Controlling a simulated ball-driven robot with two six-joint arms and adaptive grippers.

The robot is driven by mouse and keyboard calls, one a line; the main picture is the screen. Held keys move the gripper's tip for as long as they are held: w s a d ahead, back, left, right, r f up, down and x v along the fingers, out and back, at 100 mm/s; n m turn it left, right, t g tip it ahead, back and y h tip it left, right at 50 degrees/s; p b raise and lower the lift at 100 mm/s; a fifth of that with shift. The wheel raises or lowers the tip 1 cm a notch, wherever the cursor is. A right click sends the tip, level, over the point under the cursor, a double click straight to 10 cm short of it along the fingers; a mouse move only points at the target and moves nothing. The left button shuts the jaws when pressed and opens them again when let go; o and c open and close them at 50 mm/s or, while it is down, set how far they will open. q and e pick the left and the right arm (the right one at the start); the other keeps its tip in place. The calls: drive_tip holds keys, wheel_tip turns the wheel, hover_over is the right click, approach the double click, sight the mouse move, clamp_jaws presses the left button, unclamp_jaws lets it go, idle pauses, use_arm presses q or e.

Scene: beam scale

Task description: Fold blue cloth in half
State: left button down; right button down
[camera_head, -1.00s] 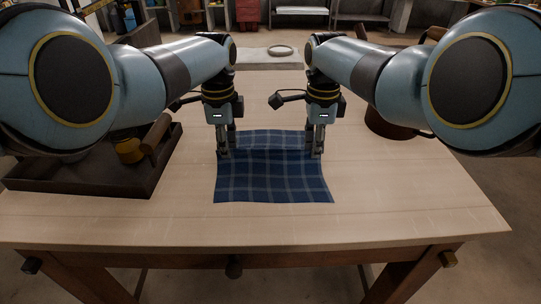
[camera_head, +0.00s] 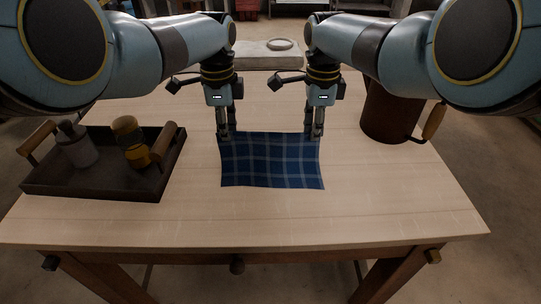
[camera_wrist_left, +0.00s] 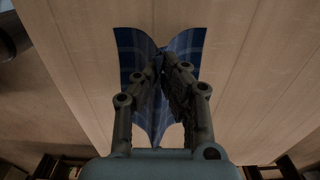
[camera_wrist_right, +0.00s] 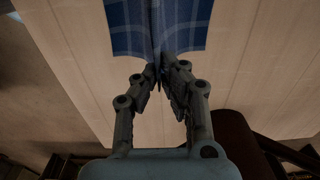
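The blue plaid cloth (camera_head: 270,165) lies on the table in front of my grippers in the head view, its near part spread out. My left gripper (camera_head: 226,136) is at its far left corner and my right gripper (camera_head: 315,136) at its far right corner. In the left wrist view, the fingers (camera_wrist_left: 161,60) close on cloth (camera_wrist_left: 185,42) that is gathered into a crease between them. In the right wrist view, the fingers (camera_wrist_right: 160,72) pinch the cloth's edge (camera_wrist_right: 125,25). The fingertips partly hide the held cloth.
A brown pot (camera_head: 385,115) stands back right. The table is clear in front of and right of the cloth.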

wheel_tip(320, 180, up, 10)
drive_tip(key=p, duration=0.8)
drive_tip(key=shift+f, duration=0.25)
